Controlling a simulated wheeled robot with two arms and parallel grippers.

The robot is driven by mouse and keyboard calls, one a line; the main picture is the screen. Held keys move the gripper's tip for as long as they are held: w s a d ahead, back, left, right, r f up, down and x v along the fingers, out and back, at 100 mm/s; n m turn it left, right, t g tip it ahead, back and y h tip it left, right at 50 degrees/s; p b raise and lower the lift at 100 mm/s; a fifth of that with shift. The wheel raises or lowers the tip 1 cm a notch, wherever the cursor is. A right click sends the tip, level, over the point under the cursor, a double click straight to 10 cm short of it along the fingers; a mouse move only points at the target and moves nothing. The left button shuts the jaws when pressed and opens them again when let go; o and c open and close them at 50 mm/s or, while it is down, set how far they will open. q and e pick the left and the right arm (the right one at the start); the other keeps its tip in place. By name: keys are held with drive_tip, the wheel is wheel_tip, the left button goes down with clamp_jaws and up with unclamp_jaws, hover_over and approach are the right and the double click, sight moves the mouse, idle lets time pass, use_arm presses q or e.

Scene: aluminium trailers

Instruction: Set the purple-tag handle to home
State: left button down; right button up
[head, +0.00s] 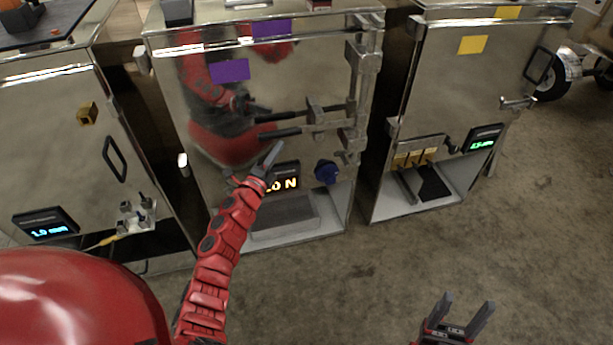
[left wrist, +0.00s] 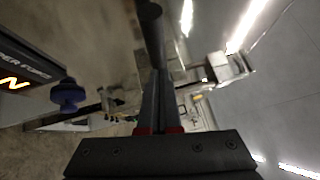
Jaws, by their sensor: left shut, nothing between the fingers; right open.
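The purple tag (head: 230,70) is on the shiny door of the middle trailer. The handle (head: 281,134) is a dark-gripped bar below it, lying roughly level and joined to a metal bracket (head: 315,112) and the lock rod at the right edge of the door. My left gripper (head: 274,153) is shut and empty, pointing up just below the handle's grip. In the left wrist view its closed fingers (left wrist: 159,95) point at a dark round bar, likely the handle (left wrist: 150,15); contact cannot be told. My right gripper (head: 465,315) is open and empty, low over the floor.
A force display (head: 283,182) and a blue knob (head: 327,172) sit below the handle. A second purple tag (head: 272,27) is higher up. Trailers with yellow tags (head: 472,44) and other displays (head: 46,227) stand either side. Floor in front is clear.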

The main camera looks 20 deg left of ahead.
use_arm(q)
drive_tip(key=shift+w+a+r+b, duration=0.15)
drive_tip(key=shift+w+a+b, duration=0.2)
drive_tip(key=shift+w+a, duration=0.5)
drive_tip(key=shift+r, duration=0.15)
